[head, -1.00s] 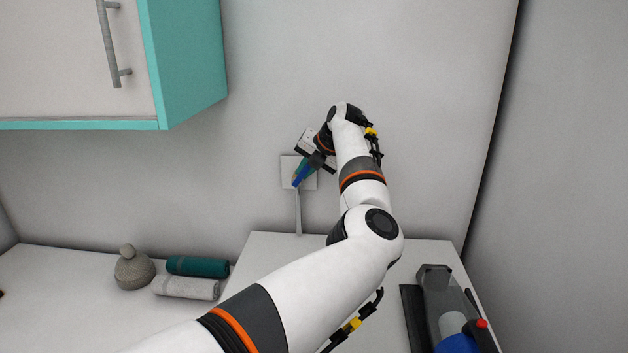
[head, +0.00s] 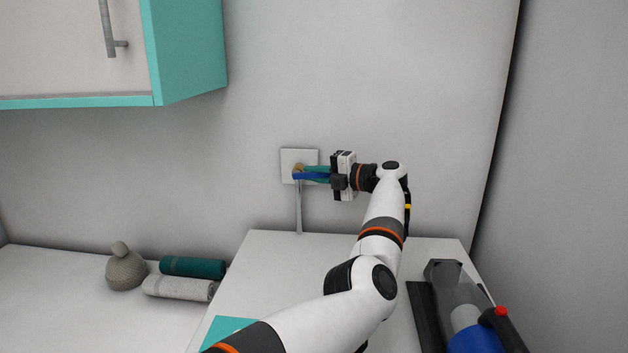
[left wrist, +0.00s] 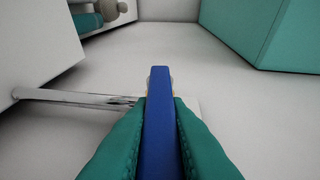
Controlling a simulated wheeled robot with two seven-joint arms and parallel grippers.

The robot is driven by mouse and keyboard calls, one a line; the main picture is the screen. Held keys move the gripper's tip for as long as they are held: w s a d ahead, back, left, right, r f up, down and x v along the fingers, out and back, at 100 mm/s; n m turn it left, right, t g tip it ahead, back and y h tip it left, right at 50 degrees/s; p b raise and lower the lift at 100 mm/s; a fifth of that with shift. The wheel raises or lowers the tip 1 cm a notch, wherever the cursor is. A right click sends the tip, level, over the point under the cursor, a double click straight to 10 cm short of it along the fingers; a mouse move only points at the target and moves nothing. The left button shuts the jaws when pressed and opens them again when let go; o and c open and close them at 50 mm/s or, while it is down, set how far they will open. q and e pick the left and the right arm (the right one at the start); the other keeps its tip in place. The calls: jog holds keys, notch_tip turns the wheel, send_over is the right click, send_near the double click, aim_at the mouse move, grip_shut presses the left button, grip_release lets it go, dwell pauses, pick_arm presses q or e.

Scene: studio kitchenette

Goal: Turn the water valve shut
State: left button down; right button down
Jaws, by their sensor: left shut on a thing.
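The water valve sits on a pale square wall plate (head: 287,160), with a metal pipe (head: 298,215) running down from it to the counter. Its blue lever (head: 308,176) now points to the right, about level, in the head view. My left gripper (head: 316,173), with teal fingers, comes from the right and is shut on the lever. In the left wrist view the blue lever (left wrist: 160,125) lies between the two teal fingers (left wrist: 160,140). The valve body behind the lever is mostly hidden there. My right gripper is not seen.
A teal-sided wall cabinet (head: 185,50) hangs at the upper left. Rolled towels (head: 190,267) and a grey knobbed jar (head: 126,270) stand on the left counter. A grey and blue appliance (head: 465,310) stands at the lower right. The wall around the valve is clear.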

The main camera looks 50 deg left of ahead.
pick_arm(q)
jog(key=shift+d+f+m+y+b, duration=0.1)
jog(key=shift+f+m+y+b, duration=0.2)
jog(key=shift+f+y+b, duration=0.3)
jog(key=shift+r+g, duration=0.1)
jog(key=shift+g, duration=0.2)
jog(key=c, duration=1.4)
grip_release()
jog(key=shift+d+r, duration=0.1)
jog(key=b+v, duration=0.4)
jog(key=v, duration=0.8)
